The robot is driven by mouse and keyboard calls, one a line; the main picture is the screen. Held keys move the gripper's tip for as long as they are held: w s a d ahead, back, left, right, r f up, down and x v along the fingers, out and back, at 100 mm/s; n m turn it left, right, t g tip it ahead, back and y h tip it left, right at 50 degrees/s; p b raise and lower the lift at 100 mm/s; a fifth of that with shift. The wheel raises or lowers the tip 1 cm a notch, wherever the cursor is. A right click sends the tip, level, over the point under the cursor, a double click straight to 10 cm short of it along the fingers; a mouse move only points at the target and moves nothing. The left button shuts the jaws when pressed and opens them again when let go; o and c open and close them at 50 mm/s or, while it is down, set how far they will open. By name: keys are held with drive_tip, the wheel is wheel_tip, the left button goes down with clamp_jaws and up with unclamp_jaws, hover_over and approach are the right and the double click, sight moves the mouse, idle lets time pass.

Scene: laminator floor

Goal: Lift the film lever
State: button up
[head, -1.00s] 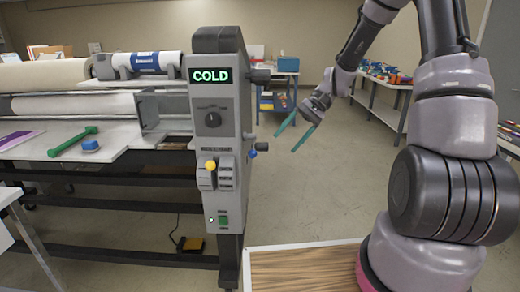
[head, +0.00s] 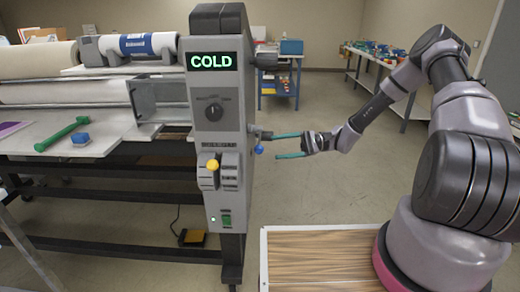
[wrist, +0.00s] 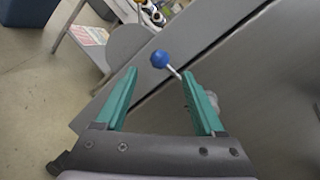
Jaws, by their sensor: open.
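A lever with a blue ball knob (head: 259,149) sticks out from the right side of the laminator's grey control column (head: 217,120). In the wrist view the blue knob (wrist: 159,59) and its thin pale rod lie between the lines of my two green fingers, with the knob at or just past the tips. My gripper (head: 275,147) is open and empty, its fingers pointing left at the lever; I see no clear contact. A second lever with a yellow ball knob (head: 212,165) is on the column's front. No label tells me which is the film lever.
The column's lit display (head: 212,61) reads COLD. A dark knob (head: 267,60) juts from the column above my gripper. A wood-topped platform (head: 315,262) lies below my arm. Behind is open floor with tables (head: 380,72).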

sight(259, 150)
drive_tip(key=x, duration=0.7)
drive_tip(key=shift+s+a, duration=0.15)
drive_tip(key=shift+a, duration=0.25)
clamp_jaws()
drive_tip(key=shift+f, duration=0.1)
idle(0.9)
